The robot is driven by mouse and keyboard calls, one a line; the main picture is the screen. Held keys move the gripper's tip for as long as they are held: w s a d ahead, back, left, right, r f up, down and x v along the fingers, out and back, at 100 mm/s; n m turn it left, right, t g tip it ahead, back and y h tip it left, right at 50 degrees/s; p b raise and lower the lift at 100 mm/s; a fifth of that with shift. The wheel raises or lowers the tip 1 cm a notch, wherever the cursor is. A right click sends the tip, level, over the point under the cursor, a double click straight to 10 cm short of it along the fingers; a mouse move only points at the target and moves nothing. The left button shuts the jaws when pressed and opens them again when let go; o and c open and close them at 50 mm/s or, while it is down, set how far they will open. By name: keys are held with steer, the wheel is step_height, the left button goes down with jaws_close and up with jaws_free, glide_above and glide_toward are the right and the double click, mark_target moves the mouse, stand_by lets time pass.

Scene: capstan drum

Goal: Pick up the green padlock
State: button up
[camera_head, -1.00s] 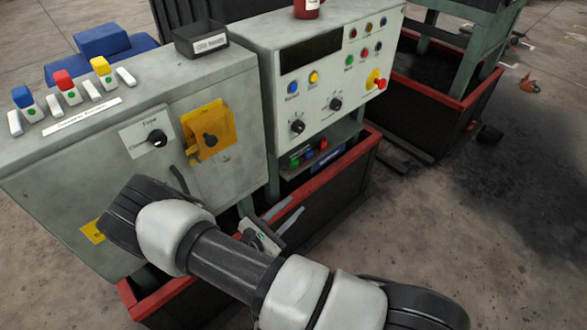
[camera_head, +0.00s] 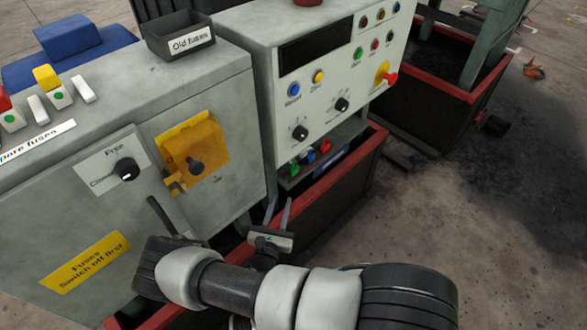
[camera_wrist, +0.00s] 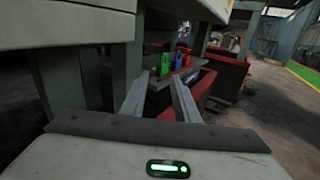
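The green padlock (camera_head: 294,170) is at the left end of a row on a low shelf under the grey control console. A blue padlock (camera_head: 310,157) and a red padlock (camera_head: 325,146) stand to its right. In the wrist view the green padlock (camera_wrist: 164,65) shows beyond and between my finger tips, with the blue one (camera_wrist: 178,61) and red one beside it. My gripper (camera_head: 280,204) is open and empty, below and in front of the shelf. Its two fingers (camera_wrist: 157,80) point toward the row, apart from it.
The console (camera_head: 315,110) overhangs the shelf. The grey fuse cabinet (camera_head: 80,150), with a yellow switch plate (camera_head: 195,152), stands left of my gripper. A red-rimmed dark bin (camera_head: 345,172) lies below the shelf. Open floor (camera_head: 440,230) is to the right.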

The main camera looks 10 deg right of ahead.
steer(key=b, duration=0.1)
glide_toward(292, 168)
steer(key=w, duration=0.2)
steer(key=b+x, duration=0.1)
steer(key=x, duration=0.4)
steer(key=shift+s+d+f+b, duration=0.1)
steer(key=shift+s+d+b, duration=0.05)
steer(key=shift+d+b, duration=0.25)
steer(key=shift+w+d, duration=0.1)
steer(key=shift+w, duration=0.25)
jaws_close()
